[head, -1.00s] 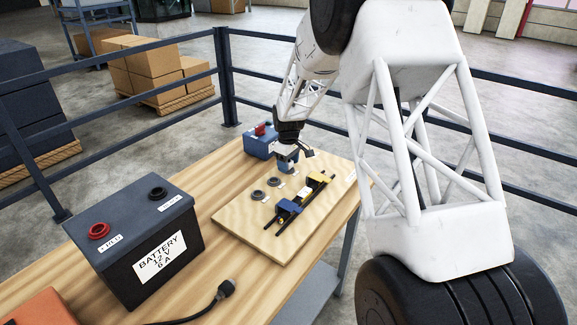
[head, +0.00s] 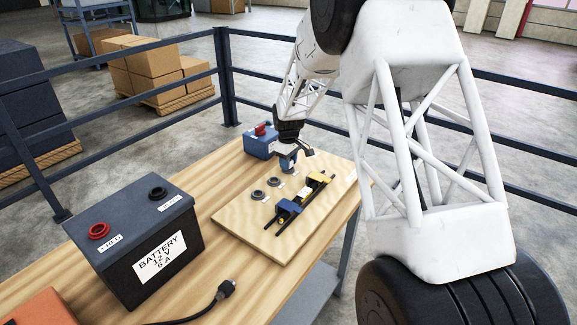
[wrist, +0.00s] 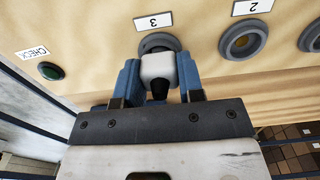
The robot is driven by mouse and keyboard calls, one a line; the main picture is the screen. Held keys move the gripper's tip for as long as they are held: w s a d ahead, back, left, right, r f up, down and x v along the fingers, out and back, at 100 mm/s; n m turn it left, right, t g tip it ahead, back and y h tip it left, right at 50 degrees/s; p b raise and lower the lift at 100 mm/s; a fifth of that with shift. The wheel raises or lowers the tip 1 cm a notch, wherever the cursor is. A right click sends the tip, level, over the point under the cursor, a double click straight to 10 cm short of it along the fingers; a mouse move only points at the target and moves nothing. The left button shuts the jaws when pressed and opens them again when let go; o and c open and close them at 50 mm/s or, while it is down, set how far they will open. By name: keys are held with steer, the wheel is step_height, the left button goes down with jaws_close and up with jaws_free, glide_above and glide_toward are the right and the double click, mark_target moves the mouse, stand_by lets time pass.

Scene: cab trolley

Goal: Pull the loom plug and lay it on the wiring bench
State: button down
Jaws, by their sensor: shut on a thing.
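My gripper (head: 288,163) is low over the far part of the pale wooden panel (head: 250,238). In the wrist view its two blue fingers (wrist: 159,72) are shut on the loom plug (wrist: 158,66), a white block with a dark stem. The plug overlaps the grey ring of the socket labelled 3 (wrist: 157,41). I cannot tell whether it is still seated there or just clear of it. In the head view the plug is mostly hidden by the fingers. The wooden wiring bench (head: 215,175) lies under the panel.
A black battery (head: 135,245) stands at the left of the bench. A loose black cable end (head: 226,289) lies in front of it. A blue box (head: 258,147) stands behind the panel. A blue and yellow fixture (head: 300,200) lies right of the sockets. Railings (head: 180,118) run behind.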

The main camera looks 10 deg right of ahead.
steer(key=shift+r, duration=0.65)
steer(key=shift+r, duration=0.35)
steer(key=shift+r, duration=1.05)
steer(key=shift+r, duration=0.7)
steer(key=shift+r, duration=0.15)
